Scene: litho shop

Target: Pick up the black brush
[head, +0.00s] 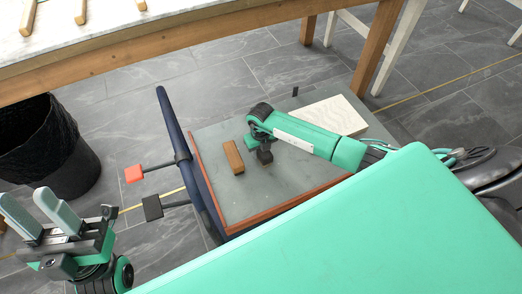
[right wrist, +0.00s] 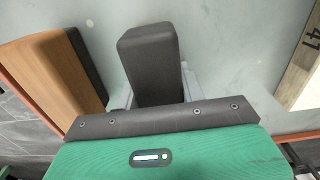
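The black brush (right wrist: 150,58) is a dark, blocky piece over the grey cart top. In the head view it is a small dark shape (head: 265,157) at the tip of my right gripper (head: 262,147), partly hidden by it. In the right wrist view, the pale grey fingers of my right gripper (right wrist: 158,92) lie close along both sides of the brush and appear shut on it. Whether the brush still touches the cart top is unclear. My left gripper (head: 45,220) is open and empty at the lower left, away from the cart.
A wooden brush with a dark side (head: 233,157) lies just left of the black one. A pale patterned block (head: 330,115) sits at the cart's back right. The grey cart top (head: 285,190) has a raised reddish edge. A black bin (head: 50,150) and wooden table (head: 200,30) stand beyond.

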